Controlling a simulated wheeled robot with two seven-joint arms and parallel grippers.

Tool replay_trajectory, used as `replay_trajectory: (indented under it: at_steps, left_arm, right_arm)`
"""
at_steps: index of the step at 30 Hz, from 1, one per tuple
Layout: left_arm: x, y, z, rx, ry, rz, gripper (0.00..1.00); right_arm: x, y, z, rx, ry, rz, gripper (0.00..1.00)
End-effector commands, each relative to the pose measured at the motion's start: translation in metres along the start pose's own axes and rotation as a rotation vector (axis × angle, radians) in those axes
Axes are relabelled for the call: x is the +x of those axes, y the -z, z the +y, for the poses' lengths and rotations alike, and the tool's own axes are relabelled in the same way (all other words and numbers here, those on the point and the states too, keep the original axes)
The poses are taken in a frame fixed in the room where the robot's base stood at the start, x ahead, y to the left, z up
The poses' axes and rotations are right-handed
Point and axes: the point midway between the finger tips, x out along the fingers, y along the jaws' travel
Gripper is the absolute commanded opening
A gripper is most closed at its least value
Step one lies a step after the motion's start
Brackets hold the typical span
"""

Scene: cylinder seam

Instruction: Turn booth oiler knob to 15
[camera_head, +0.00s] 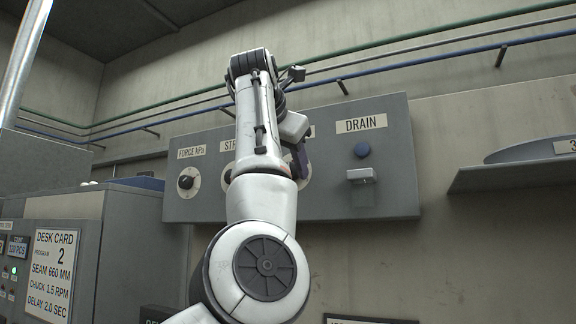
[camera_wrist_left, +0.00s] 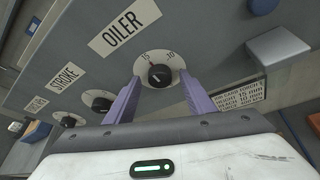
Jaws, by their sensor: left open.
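The oiler knob (camera_wrist_left: 159,76) is black on a round white dial, below the OILER label (camera_wrist_left: 124,28) in the left wrist view. Small numbers show along the dial's upper edge, but I cannot read the knob's setting surely. My left gripper (camera_wrist_left: 160,82) is open, with one purple finger on each side of the knob. I cannot tell whether either finger touches it. In the head view my left gripper (camera_head: 301,158) is at the grey panel (camera_head: 335,196), and my arm mostly hides the oiler dial. My right gripper is not in view.
The FORCE knob (camera_head: 186,182) and stroke knob (camera_wrist_left: 102,103) are to the oiler's left. A blue DRAIN button (camera_head: 362,150) and a protruding grey block (camera_head: 361,175) are to its right. A shelf (camera_head: 510,178) juts out at right. A desk card (camera_head: 52,275) is at lower left.

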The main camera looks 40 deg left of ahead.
Motion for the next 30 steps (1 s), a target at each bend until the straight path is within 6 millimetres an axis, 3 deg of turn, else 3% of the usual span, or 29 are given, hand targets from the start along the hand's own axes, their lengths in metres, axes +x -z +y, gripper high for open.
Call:
replay_trajectory:
  at_steps: [9, 15, 30]
  left_arm:
    - [-0.062, 0.0, 0.0, -0.002, -0.002, -0.003, 0.49]
    - [-0.088, 0.0, 0.0, 0.0, 0.0, -0.001, 0.49]
    - [-0.094, 0.0, 0.0, -0.001, 0.001, 0.0, 0.49]
  right_arm:
    - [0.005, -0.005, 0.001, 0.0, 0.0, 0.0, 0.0]
    - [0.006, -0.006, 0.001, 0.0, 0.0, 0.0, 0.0]
    - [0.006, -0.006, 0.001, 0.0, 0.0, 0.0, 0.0]
